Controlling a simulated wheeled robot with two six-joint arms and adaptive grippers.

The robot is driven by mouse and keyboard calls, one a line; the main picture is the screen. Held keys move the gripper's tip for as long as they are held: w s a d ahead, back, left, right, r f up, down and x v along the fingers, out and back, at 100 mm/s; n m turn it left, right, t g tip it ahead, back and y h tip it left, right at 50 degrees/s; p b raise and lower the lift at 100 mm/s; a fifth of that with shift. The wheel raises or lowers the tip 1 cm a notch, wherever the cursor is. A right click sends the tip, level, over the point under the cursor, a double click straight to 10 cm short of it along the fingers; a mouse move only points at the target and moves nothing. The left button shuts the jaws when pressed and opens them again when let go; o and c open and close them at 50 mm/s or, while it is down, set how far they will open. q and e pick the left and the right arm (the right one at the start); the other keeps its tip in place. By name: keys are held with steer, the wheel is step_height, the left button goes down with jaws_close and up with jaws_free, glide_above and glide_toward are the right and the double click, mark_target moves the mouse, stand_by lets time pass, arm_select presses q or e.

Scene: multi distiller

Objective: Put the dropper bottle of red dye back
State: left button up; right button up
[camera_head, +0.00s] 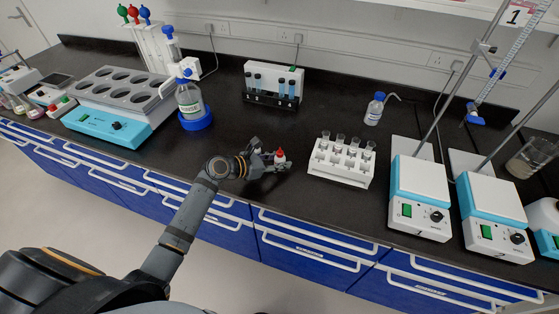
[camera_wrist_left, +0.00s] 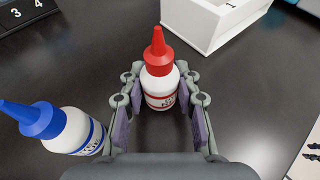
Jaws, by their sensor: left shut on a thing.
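The dropper bottle of red dye (camera_wrist_left: 160,82) is a small white bottle with a red band and a red pointed cap. In the head view (camera_head: 280,156) it shows at the fingers of my left gripper (camera_head: 278,163), near the front of the black bench. In the left wrist view, my left gripper (camera_wrist_left: 160,115) is shut on it, with a finger on each side. The bottle looks upright. I cannot tell whether its base touches the bench. A similar bottle with a blue cap (camera_wrist_left: 62,130) is just left of the gripper in the wrist view. My right gripper is not in view.
A white tube rack (camera_head: 340,168) stands to the right of the gripper. A white box-shaped thing (camera_wrist_left: 212,22) is ahead in the wrist view. Bare bench lies behind the gripper.

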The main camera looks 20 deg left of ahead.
arm_select(q)
steer(key=o, duration=0.9)
steer(key=shift+c, duration=0.2)
steer(key=p+v, duration=0.1)
steer(key=v, duration=1.1)
steer(key=shift+r, duration=0.1)
steer(key=shift+a, duration=0.1)
